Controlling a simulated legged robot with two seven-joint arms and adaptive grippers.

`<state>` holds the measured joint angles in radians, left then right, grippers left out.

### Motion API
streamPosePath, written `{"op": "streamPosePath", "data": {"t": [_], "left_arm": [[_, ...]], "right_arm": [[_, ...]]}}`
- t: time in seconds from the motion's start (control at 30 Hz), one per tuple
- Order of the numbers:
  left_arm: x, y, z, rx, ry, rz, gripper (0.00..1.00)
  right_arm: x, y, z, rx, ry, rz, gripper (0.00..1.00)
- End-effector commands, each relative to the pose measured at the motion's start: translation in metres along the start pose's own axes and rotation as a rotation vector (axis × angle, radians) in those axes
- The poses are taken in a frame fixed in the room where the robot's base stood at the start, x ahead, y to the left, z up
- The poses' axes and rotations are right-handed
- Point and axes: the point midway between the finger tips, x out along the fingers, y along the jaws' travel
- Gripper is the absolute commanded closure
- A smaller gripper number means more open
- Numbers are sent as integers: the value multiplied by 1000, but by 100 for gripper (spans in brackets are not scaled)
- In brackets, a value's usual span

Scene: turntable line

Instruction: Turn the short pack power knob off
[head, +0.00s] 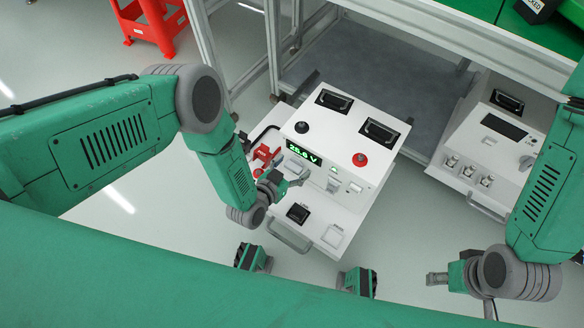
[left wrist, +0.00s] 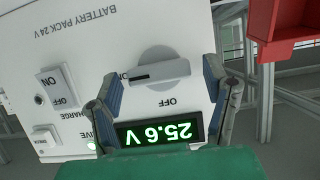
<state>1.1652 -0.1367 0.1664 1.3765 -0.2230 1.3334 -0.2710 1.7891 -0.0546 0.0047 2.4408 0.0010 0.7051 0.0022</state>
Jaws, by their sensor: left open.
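The white battery pack (head: 372,188) with a green 25.6 V display stands at centre in the head view. Its front panel (left wrist: 55,20) looks upside down in the left wrist view. The grey power knob (left wrist: 158,68) is there, with the dark mark on its bar pointing left toward the partly hidden ON label. The OFF label (left wrist: 168,102) is beside the knob, on the display side. My left gripper (head: 288,180) is open at the panel. Its fingers (left wrist: 160,75) stand on either side of the knob; contact is unclear. My right gripper (head: 437,279) is away at lower right; its opening is unclear.
A red part (head: 265,153) sits left of the pack. A second white unit (head: 480,150) stands to the right. A metal bench frame (head: 460,30) rises behind. Open floor (head: 400,245) lies in front.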

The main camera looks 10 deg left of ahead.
Motion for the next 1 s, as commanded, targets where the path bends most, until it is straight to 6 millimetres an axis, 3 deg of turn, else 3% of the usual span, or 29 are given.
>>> {"op": "streamPosePath", "data": {"t": [0.13,0.27,0.67,1.0], "left_arm": [[0,0,0,0,0,0,35],[0,0,0,0,0,0,80],[-1,-1,0,-42,-1,17,81],[-1,-4,2,-259,-1,105,81]], "right_arm": [[0,0,0,0,0,0,60],[0,0,0,0,0,0,60],[0,0,0,0,0,0,60],[0,0,0,0,0,0,60]]}}
